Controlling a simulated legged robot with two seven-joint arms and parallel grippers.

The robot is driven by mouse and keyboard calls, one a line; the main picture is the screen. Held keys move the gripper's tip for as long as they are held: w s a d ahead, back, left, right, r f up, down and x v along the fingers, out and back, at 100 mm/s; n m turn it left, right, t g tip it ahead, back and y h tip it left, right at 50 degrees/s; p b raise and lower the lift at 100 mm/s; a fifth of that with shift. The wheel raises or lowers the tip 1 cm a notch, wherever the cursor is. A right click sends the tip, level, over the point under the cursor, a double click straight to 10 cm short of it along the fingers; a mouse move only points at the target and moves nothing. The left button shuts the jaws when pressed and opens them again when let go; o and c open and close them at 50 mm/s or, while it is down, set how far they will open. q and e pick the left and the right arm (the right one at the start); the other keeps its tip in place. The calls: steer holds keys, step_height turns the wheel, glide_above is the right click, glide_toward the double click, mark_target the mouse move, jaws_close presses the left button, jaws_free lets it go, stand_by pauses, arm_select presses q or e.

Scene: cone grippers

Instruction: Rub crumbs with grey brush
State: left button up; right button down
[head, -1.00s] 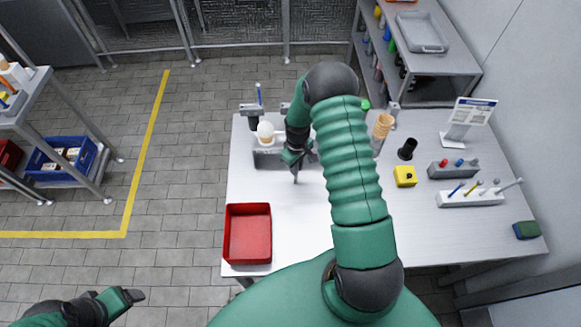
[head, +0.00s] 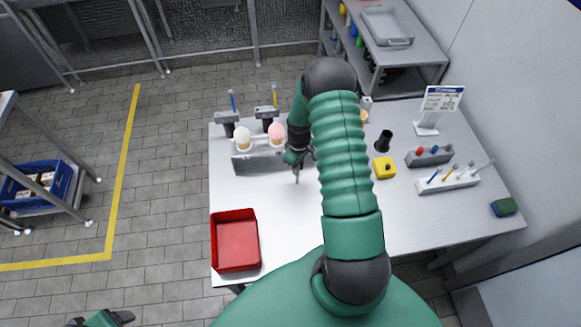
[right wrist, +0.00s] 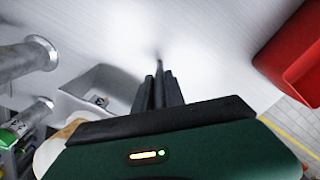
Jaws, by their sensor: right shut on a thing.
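My right gripper (head: 298,163) is over the middle of the white table (head: 300,222), in front of the ice-cream cone stand. It is shut on a slim grey tool (head: 297,177), which seems to be the grey brush and points down at the table top. In the right wrist view, its dark fingers (right wrist: 158,88) are close together around the thin tip. Whether the tip touches the table is unclear. I cannot make out crumbs. My left gripper (head: 118,318) is barely in view at the bottom left edge, away from the table.
A grey stand (head: 258,162) holds cones with white and pink scoops. A red tray (head: 236,243) lies at the front left. To the right are a yellow box (head: 384,168), a black cup (head: 383,141), a tool holder (head: 448,182) and a green-blue sponge (head: 504,207).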

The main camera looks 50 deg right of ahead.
step_height(320, 180, up, 6)
steer(key=p, duration=0.4)
steer(key=shift+s+d, duration=0.35)
steer(key=shift+r+p, duration=0.1)
steer(key=shift+p, duration=0.25)
step_height(320, 180, up, 3)
steer(key=shift+f+p, duration=0.1)
steer(key=shift+p, duration=0.9)
